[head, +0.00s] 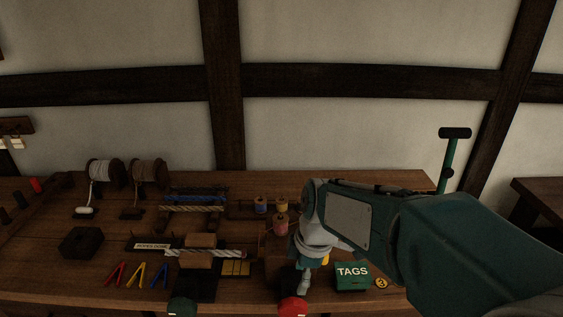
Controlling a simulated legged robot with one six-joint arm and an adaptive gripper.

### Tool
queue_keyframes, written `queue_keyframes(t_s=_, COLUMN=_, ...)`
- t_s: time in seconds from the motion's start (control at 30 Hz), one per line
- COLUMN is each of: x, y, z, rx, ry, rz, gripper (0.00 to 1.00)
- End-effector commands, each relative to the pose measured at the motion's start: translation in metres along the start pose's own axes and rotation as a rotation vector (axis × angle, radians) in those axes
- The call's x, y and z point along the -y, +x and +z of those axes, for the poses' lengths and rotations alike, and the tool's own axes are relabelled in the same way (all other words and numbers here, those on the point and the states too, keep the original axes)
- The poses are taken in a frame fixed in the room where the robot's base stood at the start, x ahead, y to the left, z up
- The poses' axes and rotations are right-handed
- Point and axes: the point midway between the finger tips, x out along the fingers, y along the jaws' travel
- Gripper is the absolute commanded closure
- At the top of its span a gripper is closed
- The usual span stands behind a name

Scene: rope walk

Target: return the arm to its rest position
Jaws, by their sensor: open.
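My arm reaches in from the right of the head view and bends down over the workbench (400,182). My gripper (304,284) points down near the bench's front, between the red round thing and the green TAGS box. It is small and partly hidden by my own wrist. It is open, and I see nothing held in it.
A green TAGS box (352,277) and a yellow tag (381,283) lie right of my gripper. A red round object (292,306) is just below it. Thread spools (280,222), rope pieces (205,253) and coloured V-shaped tools (137,274) lie leftward. The bench's back right is clear.

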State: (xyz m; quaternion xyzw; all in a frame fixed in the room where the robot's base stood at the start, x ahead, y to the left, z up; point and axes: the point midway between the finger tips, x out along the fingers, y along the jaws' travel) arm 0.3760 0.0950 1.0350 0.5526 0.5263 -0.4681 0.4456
Motion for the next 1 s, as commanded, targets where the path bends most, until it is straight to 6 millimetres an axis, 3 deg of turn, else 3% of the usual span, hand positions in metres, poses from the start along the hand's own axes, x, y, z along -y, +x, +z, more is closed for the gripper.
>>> queue_keyframes(t_s=0.17, x=0.018, y=-0.026, z=0.016, rx=0.0, ry=0.23, rz=0.089, gripper=0.31)
queue_keyframes(t_s=0.4, x=0.061, y=-0.063, z=0.049, rx=-0.051, ry=0.747, rz=0.271, gripper=0.31)
queue_keyframes(t_s=0.7, x=0.11, y=-0.084, z=0.081, rx=-0.21, ry=1.315, rz=0.46, gripper=0.31)
queue_keyframes(t_s=1.0, x=0.12, y=-0.085, z=0.087, rx=-0.26, ry=1.45, rz=0.494, gripper=0.31)
